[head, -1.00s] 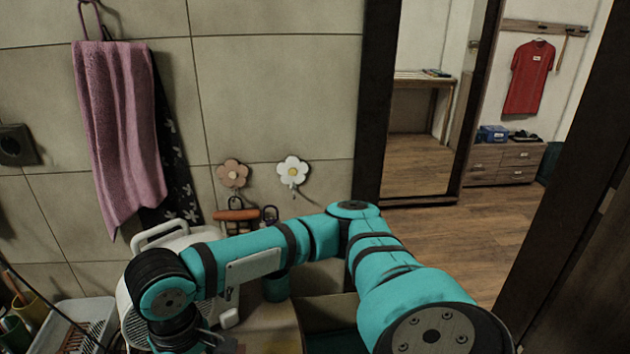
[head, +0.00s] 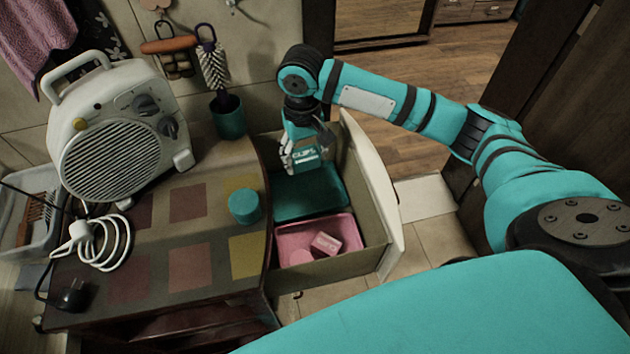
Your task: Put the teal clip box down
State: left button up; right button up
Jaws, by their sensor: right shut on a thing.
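My right gripper (head: 301,150) is shut on the teal clip box (head: 307,157), which has white "CLIPS" lettering. It holds the box over the back of an open drawer (head: 375,258), above a dark teal tray (head: 312,198) that looks empty. Whether the box touches the tray or the drawer wall cannot be told. The fingers partly hide the box. My left gripper is not in view.
A pink tray (head: 350,234) with a pink block (head: 325,243) and a round pink thing (head: 300,257) lies in the drawer's front. On the cabinet stand a teal round container (head: 244,206), a fan heater (head: 115,135) and a white coiled cable (head: 108,243).

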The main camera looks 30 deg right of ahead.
jog(key=f, duration=0.1)
jog(key=w+d+f, duration=0.1)
jog(key=f, duration=0.2)
jog(key=shift+w+d+b, duration=0.15)
jog(key=shift+d+b, duration=0.05)
jog(key=shift+b, duration=0.1)
notch_tip(320, 180, down, 2)
jog(key=f, duration=0.1)
send_over(311, 192)
jog(key=shift+m, duration=0.4)
notch_tip(311, 192, down, 5)
jog(key=shift+r, duration=0.15)
jog(key=shift+f, duration=0.25)
notch_tip(311, 192, down, 3)
jog(key=shift+f, duration=0.25)
jog(key=o, duration=1.1)
jog(key=shift+f, duration=0.15)
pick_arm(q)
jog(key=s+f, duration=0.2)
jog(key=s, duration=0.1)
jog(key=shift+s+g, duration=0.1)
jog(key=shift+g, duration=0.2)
pick_arm(e)
jog(key=shift+o, duration=0.2)
